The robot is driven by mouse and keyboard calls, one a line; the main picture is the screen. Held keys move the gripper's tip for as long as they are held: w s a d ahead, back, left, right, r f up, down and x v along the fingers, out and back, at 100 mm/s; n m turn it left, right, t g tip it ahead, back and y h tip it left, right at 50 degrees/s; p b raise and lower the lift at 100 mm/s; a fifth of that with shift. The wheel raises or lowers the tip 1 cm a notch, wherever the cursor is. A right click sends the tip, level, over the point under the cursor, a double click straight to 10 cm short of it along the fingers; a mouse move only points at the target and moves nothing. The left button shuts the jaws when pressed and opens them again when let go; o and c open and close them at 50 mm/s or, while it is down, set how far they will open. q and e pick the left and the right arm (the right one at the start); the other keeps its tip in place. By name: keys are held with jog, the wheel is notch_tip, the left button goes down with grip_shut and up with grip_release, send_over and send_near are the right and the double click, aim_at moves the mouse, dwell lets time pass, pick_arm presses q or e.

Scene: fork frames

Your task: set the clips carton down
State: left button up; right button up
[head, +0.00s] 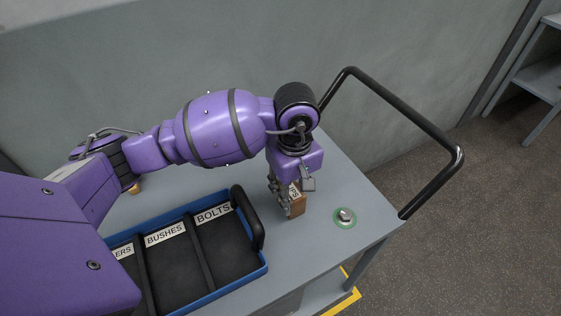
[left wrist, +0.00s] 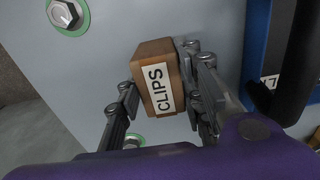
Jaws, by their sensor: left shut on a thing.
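The clips carton (left wrist: 157,78) is a small brown box with a white label reading CLIPS. My left gripper (left wrist: 160,95) is shut on it, one finger on each side. In the head view the carton (head: 297,205) shows below my left gripper (head: 289,196), over the grey cart top (head: 335,180), between the tray and a green-ringed round fitting. I cannot tell whether its underside touches the surface. My right gripper is not in view.
A blue-edged tray (head: 258,272) with black compartments labelled BUSHES and BOLTS lies left of the carton. The green-ringed metal fitting (head: 345,217) is to its right. A black handle (head: 420,125) rises at the cart's right end. The cart top behind the carton is clear.

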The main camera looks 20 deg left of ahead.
aim_at(292, 189)
pick_arm(q)
jog(key=shift+r, duration=0.15)
jog(key=o, duration=1.2)
jog(key=shift+o, duration=0.2)
notch_tip(292, 189, up, 12)
